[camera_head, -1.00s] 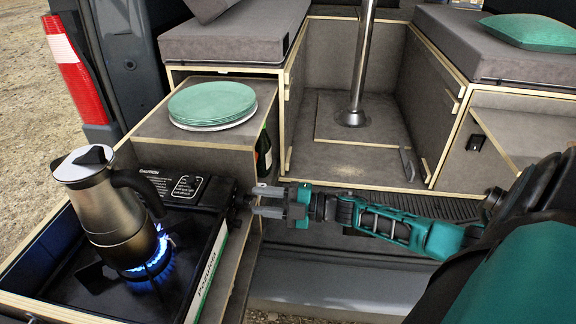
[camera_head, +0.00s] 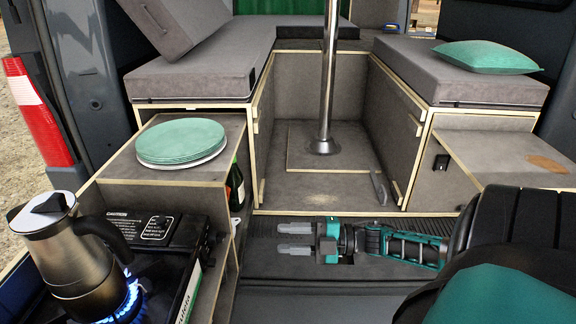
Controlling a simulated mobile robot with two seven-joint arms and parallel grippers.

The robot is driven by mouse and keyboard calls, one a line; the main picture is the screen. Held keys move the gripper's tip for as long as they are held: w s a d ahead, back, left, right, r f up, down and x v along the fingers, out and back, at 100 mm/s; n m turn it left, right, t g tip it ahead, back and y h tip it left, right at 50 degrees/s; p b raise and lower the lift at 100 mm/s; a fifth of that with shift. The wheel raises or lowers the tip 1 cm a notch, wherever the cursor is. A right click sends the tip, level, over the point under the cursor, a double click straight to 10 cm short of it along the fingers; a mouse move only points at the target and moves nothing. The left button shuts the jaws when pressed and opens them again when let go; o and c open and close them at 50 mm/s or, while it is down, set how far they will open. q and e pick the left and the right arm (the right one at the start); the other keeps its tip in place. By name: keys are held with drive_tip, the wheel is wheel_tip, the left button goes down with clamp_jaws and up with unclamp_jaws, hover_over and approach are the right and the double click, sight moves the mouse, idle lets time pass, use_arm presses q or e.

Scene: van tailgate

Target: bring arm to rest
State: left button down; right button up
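My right gripper (camera_head: 295,239) is over the van floor strip in the lower middle, with its arm coming in from the right. Its two fingers point left, with a gap between them and nothing in it. It is clear of the camping stove (camera_head: 165,255) at the left. My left gripper is not in view. A steel moka pot (camera_head: 62,258) stands upright on the stove over a lit blue flame (camera_head: 130,300).
Green plates (camera_head: 182,141) are stacked on the box left of centre, with a bottle (camera_head: 236,185) beside it. A metal post (camera_head: 328,90) rises from the floor. Cushioned benches (camera_head: 190,78) flank it, with a green pillow (camera_head: 487,57) on the right one. The floor around the post is clear.

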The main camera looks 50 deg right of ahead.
drive_tip(key=s+a+f+m+g+h, duration=0.1)
drive_tip(key=s+a+f+m+h, duration=0.1)
drive_tip(key=a+m, duration=0.4)
drive_tip(key=s+a+f+m+g+h, duration=0.1)
drive_tip(key=s+a+f+m+h, duration=0.2)
drive_tip(key=a, duration=0.5)
drive_tip(key=s+a+f+m+g+h, duration=0.1)
drive_tip(key=s+a+f+m+h, duration=0.1)
drive_tip(key=a+f+m+h, duration=0.2)
drive_tip(key=a+f+m, duration=0.1)
drive_tip(key=a+m, duration=0.2)
drive_tip(key=m, duration=0.2)
drive_tip(key=shift+s+a+f+m+h, duration=0.25)
drive_tip(key=shift+a+f+m+h, duration=0.05)
drive_tip(key=shift+a, duration=0.1)
